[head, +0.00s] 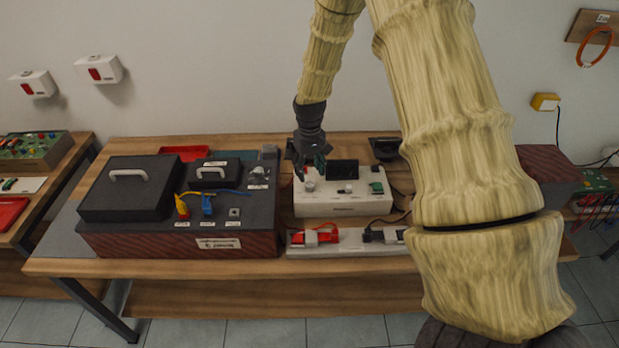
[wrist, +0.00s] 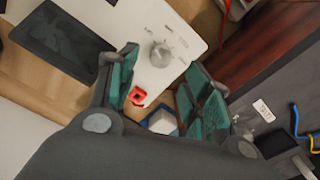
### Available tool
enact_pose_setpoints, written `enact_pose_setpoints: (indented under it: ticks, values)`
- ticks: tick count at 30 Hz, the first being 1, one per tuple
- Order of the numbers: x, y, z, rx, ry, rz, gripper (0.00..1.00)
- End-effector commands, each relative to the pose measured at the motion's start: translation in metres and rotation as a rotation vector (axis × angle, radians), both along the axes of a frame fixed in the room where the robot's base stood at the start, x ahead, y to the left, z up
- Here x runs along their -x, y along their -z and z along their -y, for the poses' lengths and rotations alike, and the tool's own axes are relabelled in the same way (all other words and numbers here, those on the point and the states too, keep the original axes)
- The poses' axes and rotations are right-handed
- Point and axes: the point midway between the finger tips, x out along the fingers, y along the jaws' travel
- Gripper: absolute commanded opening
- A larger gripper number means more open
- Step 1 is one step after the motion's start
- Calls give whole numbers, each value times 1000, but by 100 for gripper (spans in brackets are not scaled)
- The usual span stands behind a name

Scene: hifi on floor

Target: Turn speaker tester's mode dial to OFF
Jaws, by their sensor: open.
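The speaker tester (head: 335,207) is a white box with a dark screen, standing on the wooden bench. Its silver mode dial (wrist: 161,54) shows in the wrist view, with small labels around it too blurred to read for certain. The dial also shows in the head view (head: 310,186), below my gripper. My gripper (head: 310,172) points down over the left part of the tester. Its green-padded fingers are spread apart and empty. In the wrist view the dial lies near the gap between the fingertips, and I see no contact.
A red square part (wrist: 137,96) sits close to the left finger in the wrist view. A dark case with a handle (head: 128,188) and a dark box with blue and yellow connectors (head: 240,212) stand left of the tester. A white strip with clamps (head: 345,240) lies in front.

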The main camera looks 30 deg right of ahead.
Motion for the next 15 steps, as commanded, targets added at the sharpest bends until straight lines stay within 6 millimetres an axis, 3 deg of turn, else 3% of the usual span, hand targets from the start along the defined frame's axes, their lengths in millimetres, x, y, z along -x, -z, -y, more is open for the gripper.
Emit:
enact_pose_setpoints:
  ticks: [6, 15]
  values:
    - [-1, -37, 0, 0, -1, 2, 50]
    - [0, -61, 0, 0, -1, 0, 50]
